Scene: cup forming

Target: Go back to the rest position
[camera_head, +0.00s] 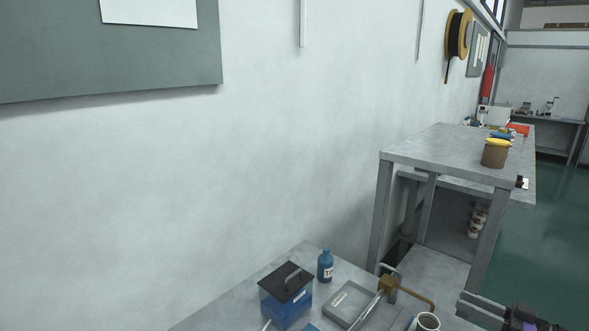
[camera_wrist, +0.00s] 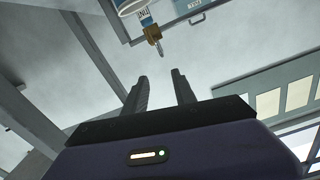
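My gripper (camera_wrist: 160,74) shows in the wrist view with its two dark fingers apart and nothing between them. In the head view, part of its dark purple body (camera_head: 525,318) shows at the bottom right edge, cut off by the frame. A white cup (camera_head: 428,322) stands at the bottom edge of the near bench, left of my gripper. A brass-coloured block (camera_head: 388,284) with a metal rod lies or stands behind the cup. This block also shows beyond the fingertips in the wrist view (camera_wrist: 153,34), apart from them.
Green floor (camera_head: 560,225) is clear at far right.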

